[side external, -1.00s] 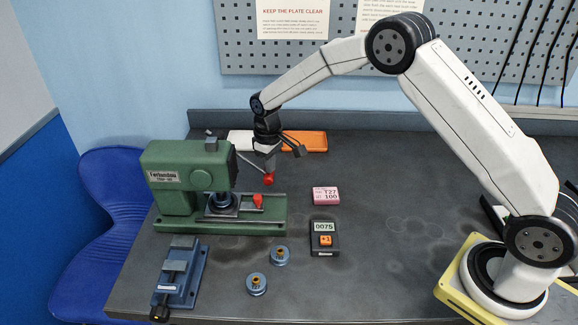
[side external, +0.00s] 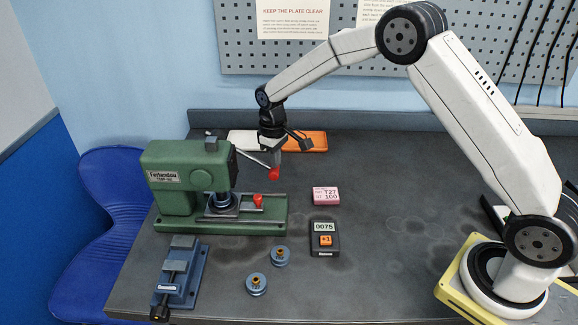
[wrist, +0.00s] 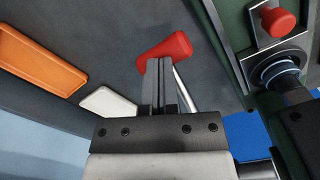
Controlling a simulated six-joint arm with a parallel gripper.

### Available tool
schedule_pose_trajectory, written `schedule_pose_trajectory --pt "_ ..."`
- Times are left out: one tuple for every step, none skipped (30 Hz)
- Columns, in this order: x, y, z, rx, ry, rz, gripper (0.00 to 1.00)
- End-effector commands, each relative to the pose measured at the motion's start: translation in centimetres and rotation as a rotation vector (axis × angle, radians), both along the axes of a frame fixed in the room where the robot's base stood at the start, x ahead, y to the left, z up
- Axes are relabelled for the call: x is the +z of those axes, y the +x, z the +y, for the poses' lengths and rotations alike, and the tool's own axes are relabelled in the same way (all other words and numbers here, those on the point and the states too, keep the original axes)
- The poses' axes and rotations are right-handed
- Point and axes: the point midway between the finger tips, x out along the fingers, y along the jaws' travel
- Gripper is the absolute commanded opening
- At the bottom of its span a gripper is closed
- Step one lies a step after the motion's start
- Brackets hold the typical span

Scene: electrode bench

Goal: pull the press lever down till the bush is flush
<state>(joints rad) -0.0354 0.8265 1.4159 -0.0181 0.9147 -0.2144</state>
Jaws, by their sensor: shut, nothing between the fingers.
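The green press (side external: 185,180) stands at the left of the bench. Its lever, a thin metal rod ending in a red knob (side external: 274,174), slopes down to the right from the press head. The knob also shows in the wrist view (wrist: 165,50). My gripper (side external: 277,162) is shut and empty, with its fingertips right at the knob; I cannot tell whether they touch it. Under the ram is a round part with a pale blue rim (wrist: 276,70), partly hidden by the ram. I cannot tell whether the bush sits flush.
A smaller red knob (side external: 258,200) is on the press plate. An orange tray (side external: 305,141) and a white tray (side external: 243,141) lie behind. A counter (side external: 324,238), a pink label block (side external: 326,195), two blue round parts (side external: 280,256) and a blue vise (side external: 180,272) lie in front. The bench's right-middle is clear.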

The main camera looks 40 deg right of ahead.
Motion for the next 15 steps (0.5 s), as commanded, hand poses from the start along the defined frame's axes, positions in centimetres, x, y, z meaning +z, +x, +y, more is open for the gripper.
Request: schedule_pose_trajectory --pt "0.0 -0.4 -0.2 -0.001 -0.001 0.010 0.00" --pt "0.2 -0.5 -0.3 -0.001 -0.001 0.010 0.00" --pt "0.4 -0.6 -0.4 0.000 -0.001 0.010 0.00" --pt "0.6 -0.6 -0.5 0.000 -0.001 0.010 0.00" --pt "0.8 -0.7 -0.5 0.000 0.000 0.009 0.00" --pt "1.0 -0.7 -0.6 0.000 -0.001 0.008 0.00" --pt "1.2 -0.8 -0.7 0.000 -0.001 0.008 0.00" --pt "1.3 -0.9 -0.8 0.000 -0.001 0.007 0.00" --pt "1.5 -0.9 -0.8 0.001 -0.001 0.006 0.00" --pt "1.7 -1.0 -0.9 0.001 -0.001 0.006 0.00" --pt "1.8 -1.0 -0.9 0.001 0.000 0.005 0.00" --pt "1.8 -1.0 -0.9 0.001 0.000 0.005 0.00" --pt "1.9 -1.0 -0.9 0.001 0.000 0.005 0.00" --pt "1.9 -1.0 -1.0 0.001 0.000 0.005 0.00" --pt "1.9 -1.0 -1.0 0.001 0.000 0.005 0.00"
